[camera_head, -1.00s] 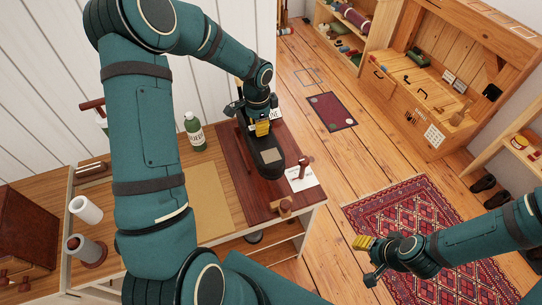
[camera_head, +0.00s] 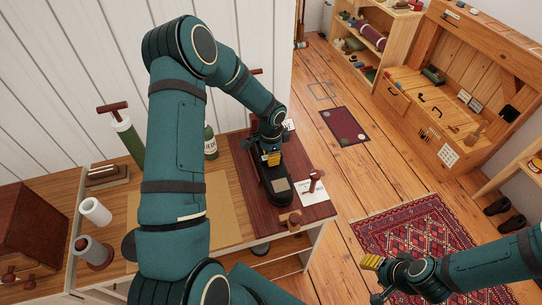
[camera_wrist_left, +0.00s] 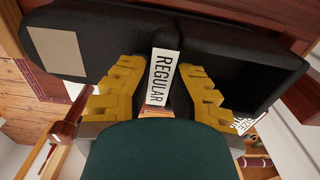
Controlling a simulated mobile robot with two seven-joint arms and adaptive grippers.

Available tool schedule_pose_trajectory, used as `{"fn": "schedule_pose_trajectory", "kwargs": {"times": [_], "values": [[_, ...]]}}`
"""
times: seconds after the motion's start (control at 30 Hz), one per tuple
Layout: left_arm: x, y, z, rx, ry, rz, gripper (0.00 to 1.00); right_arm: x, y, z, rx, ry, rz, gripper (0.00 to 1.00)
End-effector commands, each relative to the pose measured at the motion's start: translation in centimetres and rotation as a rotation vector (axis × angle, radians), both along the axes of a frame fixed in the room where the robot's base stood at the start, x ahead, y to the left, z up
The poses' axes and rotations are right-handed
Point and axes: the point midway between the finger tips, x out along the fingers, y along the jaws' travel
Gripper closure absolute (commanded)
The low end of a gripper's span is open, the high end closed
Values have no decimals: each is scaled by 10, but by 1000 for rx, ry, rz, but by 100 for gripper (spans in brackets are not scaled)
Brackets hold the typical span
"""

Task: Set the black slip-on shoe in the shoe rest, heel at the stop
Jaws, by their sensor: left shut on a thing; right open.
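The black slip-on shoe (camera_head: 271,193) is over the dark red board on the table, its length running toward the front edge, a tan patch on top. My left gripper (camera_head: 270,158) is shut on it at the far end. In the left wrist view the shoe (camera_wrist_left: 110,38) spans the top, with the yellow fingers of my left gripper (camera_wrist_left: 157,85) on both sides of a white "REGULAR" label. I cannot tell whether the shoe touches the board. I cannot make out the shoe rest or its stop for certain. My right gripper (camera_head: 374,278) is open and empty, above the floor.
The dark red board (camera_head: 318,211) lies at the table's right end. A small wooden block (camera_head: 291,220) and a red-brown handled tool (camera_head: 315,180) stand near the shoe's near end. A green bottle (camera_head: 210,146) is behind my left arm. A patterned rug (camera_head: 410,235) covers floor.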

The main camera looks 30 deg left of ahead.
Motion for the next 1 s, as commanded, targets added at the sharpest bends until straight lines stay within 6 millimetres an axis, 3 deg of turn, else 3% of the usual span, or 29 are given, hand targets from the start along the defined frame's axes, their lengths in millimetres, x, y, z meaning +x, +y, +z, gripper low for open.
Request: {"fn": "schedule_pose_trajectory", "kwargs": {"times": [0.13,0.17,0.2,0.63,1.0], "values": [[0,0,-4,1,-1,0,100,0,0,-5,-1,0,0,53],[0,0,-4,0,0,0,68,0,0,-4,-1,0,0,53],[0,0,-3,0,0,0,60,0,0,-3,-1,0,0,53],[1,0,5,0,-1,0,60,0,0,2,0,0,0,53],[1,1,77,1,-3,1,60,0,0,6,1,0,0,53]]}}
